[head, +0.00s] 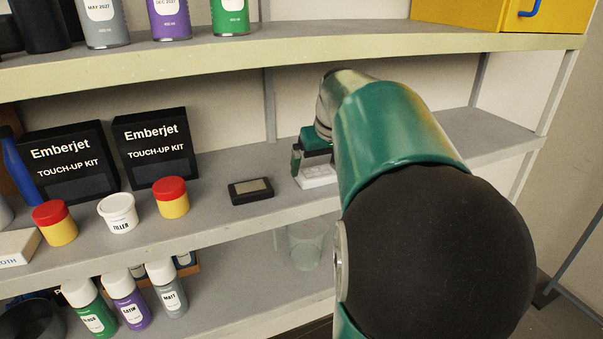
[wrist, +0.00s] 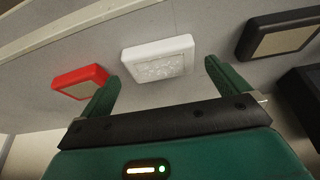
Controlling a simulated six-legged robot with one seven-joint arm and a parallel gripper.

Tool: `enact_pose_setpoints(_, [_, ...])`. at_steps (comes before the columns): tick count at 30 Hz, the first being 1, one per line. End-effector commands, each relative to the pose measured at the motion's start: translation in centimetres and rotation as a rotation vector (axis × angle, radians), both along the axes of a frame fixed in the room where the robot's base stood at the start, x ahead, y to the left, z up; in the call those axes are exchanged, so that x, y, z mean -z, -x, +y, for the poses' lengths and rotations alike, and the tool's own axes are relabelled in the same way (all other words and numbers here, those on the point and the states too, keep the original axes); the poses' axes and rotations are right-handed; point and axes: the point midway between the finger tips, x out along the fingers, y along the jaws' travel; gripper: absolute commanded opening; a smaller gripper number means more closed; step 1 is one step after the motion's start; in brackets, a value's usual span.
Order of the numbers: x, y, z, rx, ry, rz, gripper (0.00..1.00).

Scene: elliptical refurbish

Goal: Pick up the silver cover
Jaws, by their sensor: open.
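No plainly silver cover stands out. A white rectangular piece with a patterned face (wrist: 158,60) lies on the middle shelf. It also shows in the head view as a white block (head: 318,176), partly hidden by my gripper. My gripper (wrist: 168,80) is open and empty, its two green fingers apart on either side of the white piece's near edge in the picture. It does not visibly hold it. In the head view my gripper (head: 313,152) is just over the white piece. I cannot tell whether the white piece is the silver cover.
A black piece with a beige-grey face (head: 250,190) lies left of my gripper, and also shows in the wrist view (wrist: 280,35). A red piece (wrist: 80,82) lies on the white piece's other side. Black kit boxes (head: 155,146) and small tubs stand further left. The upper shelf (head: 300,62) overhangs.

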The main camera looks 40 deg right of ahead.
Motion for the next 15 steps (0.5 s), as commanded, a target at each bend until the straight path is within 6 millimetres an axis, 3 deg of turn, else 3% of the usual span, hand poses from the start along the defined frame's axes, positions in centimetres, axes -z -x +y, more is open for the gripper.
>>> enact_pose_setpoints(6, [2.5,-1.5,-0.6,-0.001,-0.001,0.001,1.0])
enact_pose_setpoints(14, [2.8,-1.6,-0.6,-0.001,-0.001,0.0,1.0])
enact_pose_setpoints(15, [2.8,-1.6,-0.6,-0.001,-0.001,0.0,0.94])
